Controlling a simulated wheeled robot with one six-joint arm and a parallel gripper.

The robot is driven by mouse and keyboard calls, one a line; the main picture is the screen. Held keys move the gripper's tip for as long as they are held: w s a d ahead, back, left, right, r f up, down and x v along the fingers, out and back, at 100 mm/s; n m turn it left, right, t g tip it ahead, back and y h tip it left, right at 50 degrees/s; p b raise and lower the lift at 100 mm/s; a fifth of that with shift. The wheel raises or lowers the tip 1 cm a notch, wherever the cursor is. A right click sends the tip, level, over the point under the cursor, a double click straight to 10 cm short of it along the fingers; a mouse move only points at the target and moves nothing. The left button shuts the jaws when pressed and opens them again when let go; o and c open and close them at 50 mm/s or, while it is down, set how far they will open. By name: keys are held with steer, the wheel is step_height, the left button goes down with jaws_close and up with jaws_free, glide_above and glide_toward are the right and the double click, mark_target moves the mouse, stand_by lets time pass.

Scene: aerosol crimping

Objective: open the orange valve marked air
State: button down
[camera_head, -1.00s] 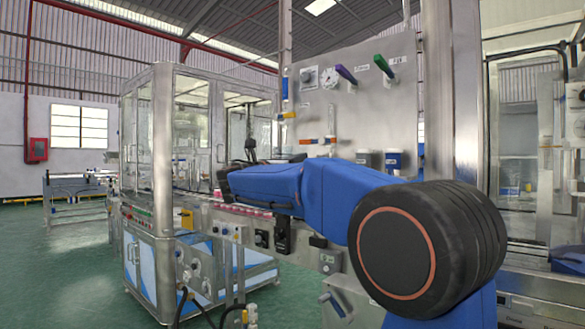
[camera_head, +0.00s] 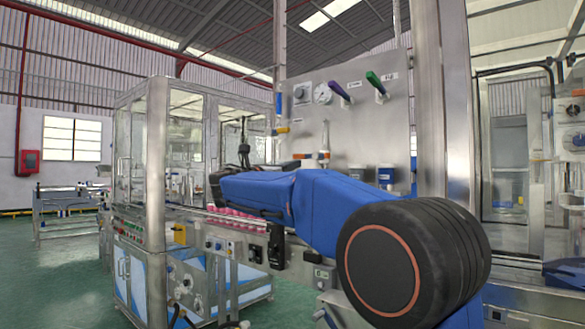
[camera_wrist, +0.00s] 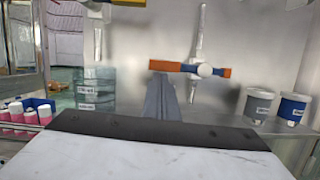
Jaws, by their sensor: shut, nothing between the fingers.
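The orange valve handle (camera_head: 303,156) lies horizontal across a white vertical pipe (camera_wrist: 200,35) on the grey panel. In the wrist view the orange handle (camera_wrist: 169,66) shows an orange bar on both sides of a white and blue hub. No "air" marking is readable on it. My gripper (camera_wrist: 163,78) is shut and empty, its narrow grey fingers pointing towards the panel. Their tips appear just below the handle's left part; I cannot tell whether they touch.
Purple (camera_head: 339,91) and green (camera_head: 376,82) handles stick out above, beside a gauge (camera_head: 322,93). Grey (camera_wrist: 258,104) and blue (camera_wrist: 291,107) cups stand right of the valve. Pink-white cans (camera_wrist: 17,116) stand at the left. A glass-walled machine (camera_head: 157,180) stands left of the panel.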

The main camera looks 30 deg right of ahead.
steer(key=shift+r, duration=0.1)
steer(key=shift+w+a+r+m+g, duration=0.15)
steer(key=shift+r+m+g, duration=0.35)
steer(key=shift+m, duration=0.7)
steer(key=shift+w+d+r+m+g, duration=0.1)
steer(key=shift+r+m+g, duration=0.1)
steer(key=shift+r+m, duration=0.75)
steer(key=s+r+m+g, duration=0.1)
steer(key=s+r+m, duration=0.1)
steer(key=m, duration=0.5)
steer(key=s+d+r+m+g+y, duration=0.1)
steer(key=s+r+m+g, duration=0.1)
steer(key=r+m, duration=0.2)
steer(key=m, duration=0.3)
steer(key=shift+s+d+r, duration=0.2)
steer(key=shift+d+r, duration=0.05)
steer(key=shift+m, duration=0.25)
